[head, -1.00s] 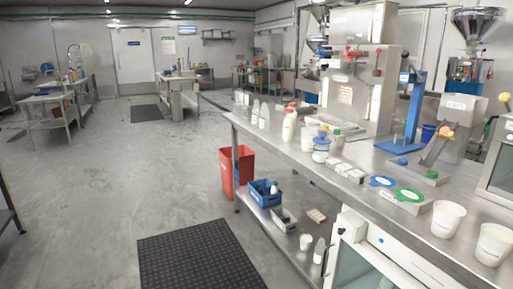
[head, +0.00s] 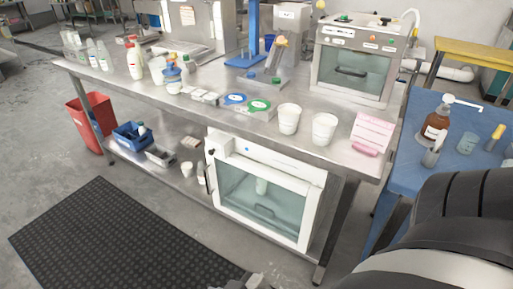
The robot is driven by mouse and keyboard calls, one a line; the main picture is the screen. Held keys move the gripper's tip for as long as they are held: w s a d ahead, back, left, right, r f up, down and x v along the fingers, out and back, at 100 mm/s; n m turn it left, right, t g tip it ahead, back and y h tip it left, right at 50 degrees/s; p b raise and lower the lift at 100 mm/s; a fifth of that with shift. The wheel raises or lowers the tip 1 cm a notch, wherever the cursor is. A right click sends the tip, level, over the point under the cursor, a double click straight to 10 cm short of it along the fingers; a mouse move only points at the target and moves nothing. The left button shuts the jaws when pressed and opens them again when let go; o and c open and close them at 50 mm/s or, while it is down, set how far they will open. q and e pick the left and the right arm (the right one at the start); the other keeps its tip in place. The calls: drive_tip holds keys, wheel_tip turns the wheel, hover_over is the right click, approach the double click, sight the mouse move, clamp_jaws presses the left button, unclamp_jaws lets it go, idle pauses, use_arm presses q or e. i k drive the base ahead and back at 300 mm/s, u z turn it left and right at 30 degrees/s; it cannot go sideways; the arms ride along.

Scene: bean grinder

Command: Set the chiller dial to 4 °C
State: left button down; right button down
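The chiller (head: 265,190) is the white-framed cabinet with a glass door and a dark handle, standing under the steel bench. A pale bottle shows behind its glass. Its white top panel has a small blue mark (head: 248,149) and a small dark, knob-like part (head: 212,152) at its left end. Any dial scale or number is too small to read. A large dark and grey link of my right arm fills the lower right corner; its gripper is out of view. A small grey mechanical part shows at the bottom edge; I cannot tell what it is.
The steel bench (head: 345,157) holds two white tubs (head: 289,118), a pink-edged card (head: 371,133) and a glass-fronted oven (head: 352,65). A blue table (head: 420,110) with a brown bottle (head: 436,122) stands at right. A black mat (head: 85,240) lies on the floor left of the chiller.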

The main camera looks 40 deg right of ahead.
sight(211, 152)
drive_tip(key=u, duration=0.45)
drive_tip(key=i, duration=0.6)
drive_tip(key=z, duration=2.45)
